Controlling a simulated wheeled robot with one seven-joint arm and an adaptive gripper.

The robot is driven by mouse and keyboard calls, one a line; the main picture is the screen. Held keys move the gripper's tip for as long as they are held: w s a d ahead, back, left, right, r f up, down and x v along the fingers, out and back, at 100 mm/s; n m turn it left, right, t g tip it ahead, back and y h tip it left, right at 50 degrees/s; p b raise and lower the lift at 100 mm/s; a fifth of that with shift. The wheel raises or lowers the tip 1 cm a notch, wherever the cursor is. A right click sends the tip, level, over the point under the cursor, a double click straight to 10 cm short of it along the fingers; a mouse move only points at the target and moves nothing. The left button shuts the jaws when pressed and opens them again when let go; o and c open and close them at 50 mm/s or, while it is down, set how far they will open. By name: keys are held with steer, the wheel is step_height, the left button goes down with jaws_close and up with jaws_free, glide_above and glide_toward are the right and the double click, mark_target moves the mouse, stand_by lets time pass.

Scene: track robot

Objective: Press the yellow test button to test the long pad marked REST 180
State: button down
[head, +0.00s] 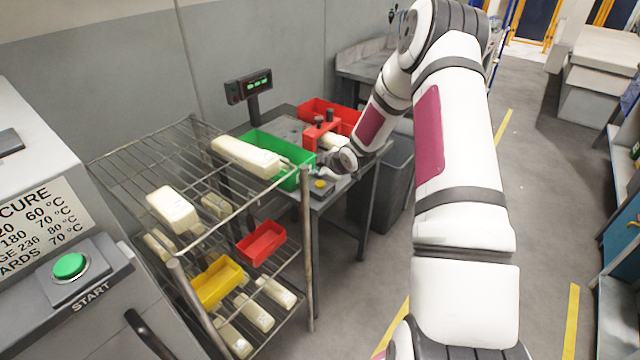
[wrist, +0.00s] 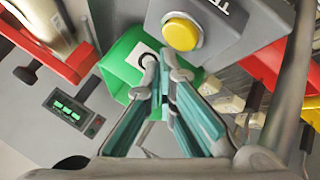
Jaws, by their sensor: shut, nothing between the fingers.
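The yellow button (head: 320,184) sits on a grey box at the front edge of the bench. It shows large in the wrist view (wrist: 181,32), with part of a label beside it. My gripper (wrist: 164,72) is shut and empty, its tips just short of the button in the picture; I see no contact. In the head view my gripper (head: 326,170) is small, close above the button box. A cream pad (wrist: 45,18) lies in a red fixture (head: 318,134) behind the button. A long cream pad (head: 245,156) lies at the rack's top. I cannot read REST 180 on either.
A green tray (head: 294,180) and a red tray (head: 348,114) stand on the bench close to my gripper. A lit display (head: 255,84) stands behind. The wire rack (head: 172,262) with pads and small trays is left. Floor at right is clear.

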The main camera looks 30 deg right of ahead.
mark_target(318, 184)
steer(key=shift+f, duration=0.15)
steer(key=shift+f, duration=0.3)
steer(key=shift+f+b, duration=0.3)
steer(key=shift+f, duration=0.15)
stand_by(0.8)
steer(key=shift+r, duration=0.1)
steer(key=shift+r+p, duration=0.4)
steer(key=shift+r, duration=0.4)
steer(key=shift+r, duration=0.1)
steer(key=shift+s+r+p, duration=0.1)
steer(key=shift+r+p, duration=0.65)
steer(key=shift+r, duration=0.6)
steer(key=shift+r+p, duration=0.4)
steer(key=shift+r, duration=0.65)
